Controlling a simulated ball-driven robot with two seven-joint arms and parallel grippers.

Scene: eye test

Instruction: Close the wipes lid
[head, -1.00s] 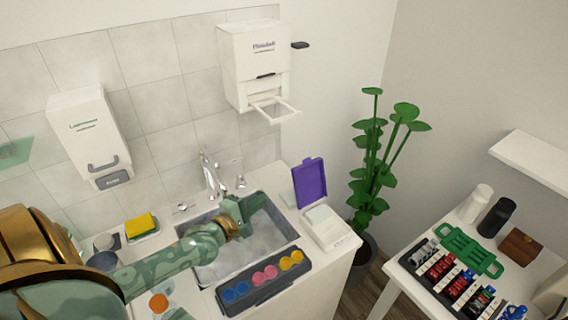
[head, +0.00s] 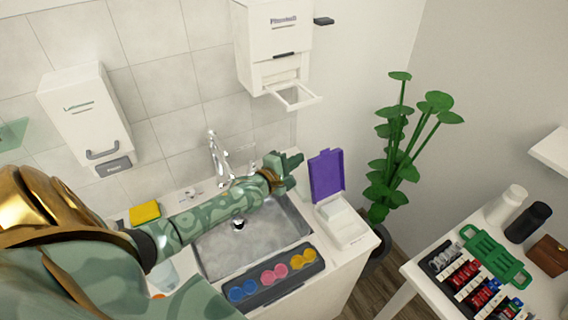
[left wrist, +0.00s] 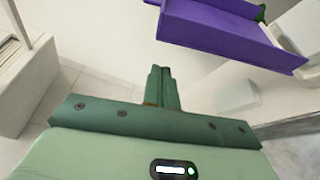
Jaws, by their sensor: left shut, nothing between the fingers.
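The wipes box (head: 345,226) is white and stands at the right end of the sink counter. Its purple lid (head: 326,175) stands open, nearly upright at the back of the box. The lid also shows large at the top of the left wrist view (left wrist: 222,28). My left gripper (head: 295,161) is shut and empty, just left of the lid near its upper part, with a small gap in the head view. In the left wrist view its fingers (left wrist: 163,86) sit together below the lid's left end. My right gripper is out of view.
A sink (head: 250,240) with a faucet (head: 218,158) lies under my left arm. A dark tray of coloured pots (head: 272,276) sits at the counter front. A wall dispenser (head: 275,45) hangs above, and a plant (head: 400,150) stands right of the counter.

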